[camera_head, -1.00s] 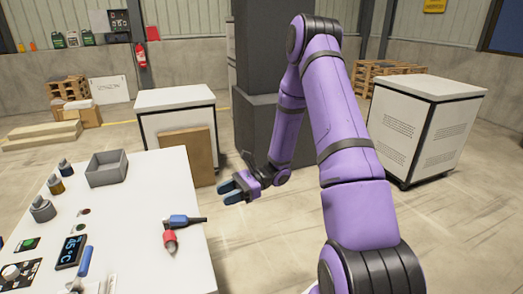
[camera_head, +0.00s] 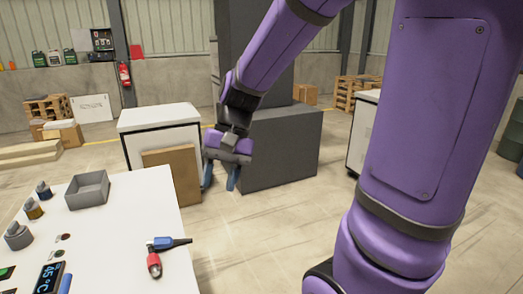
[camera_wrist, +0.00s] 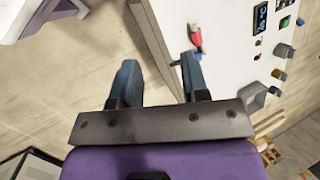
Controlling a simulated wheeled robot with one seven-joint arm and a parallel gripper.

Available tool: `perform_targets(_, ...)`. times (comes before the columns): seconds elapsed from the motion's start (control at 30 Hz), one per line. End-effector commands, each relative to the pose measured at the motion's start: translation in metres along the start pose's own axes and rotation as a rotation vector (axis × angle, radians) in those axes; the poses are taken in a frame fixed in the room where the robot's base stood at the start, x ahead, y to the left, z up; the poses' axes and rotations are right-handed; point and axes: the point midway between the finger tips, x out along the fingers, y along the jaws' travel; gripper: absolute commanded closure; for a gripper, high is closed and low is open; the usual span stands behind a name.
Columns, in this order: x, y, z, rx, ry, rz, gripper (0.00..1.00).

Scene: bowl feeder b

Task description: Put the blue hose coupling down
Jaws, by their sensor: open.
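The blue hose coupling (camera_head: 162,243) lies on its side on the white table near its right edge, its dark end pointing right toward that edge. In the wrist view a little of the blue coupling (camera_wrist: 198,54) shows beside a finger, which hides part of it. A red coupling (camera_head: 154,264) lies just in front of it, and also shows in the wrist view (camera_wrist: 195,37). My gripper (camera_head: 220,178) is open and empty, fingers pointing down, beyond the table's right edge and apart from the coupling.
A brown board (camera_head: 172,176) leans on a white cabinet (camera_head: 160,130) behind. Open floor lies right of the table.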

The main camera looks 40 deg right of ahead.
Motion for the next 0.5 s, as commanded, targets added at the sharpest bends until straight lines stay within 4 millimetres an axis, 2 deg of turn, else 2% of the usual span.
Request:
perform_targets(0.03,-0.008,0.001,0.011,-0.051,0.052,0.026,0.58)
perform_targets(0.2,-0.030,0.008,0.040,-0.205,0.213,0.114,0.58)
perform_targets(0.5,-0.066,0.026,0.085,-0.450,0.497,0.238,0.58)
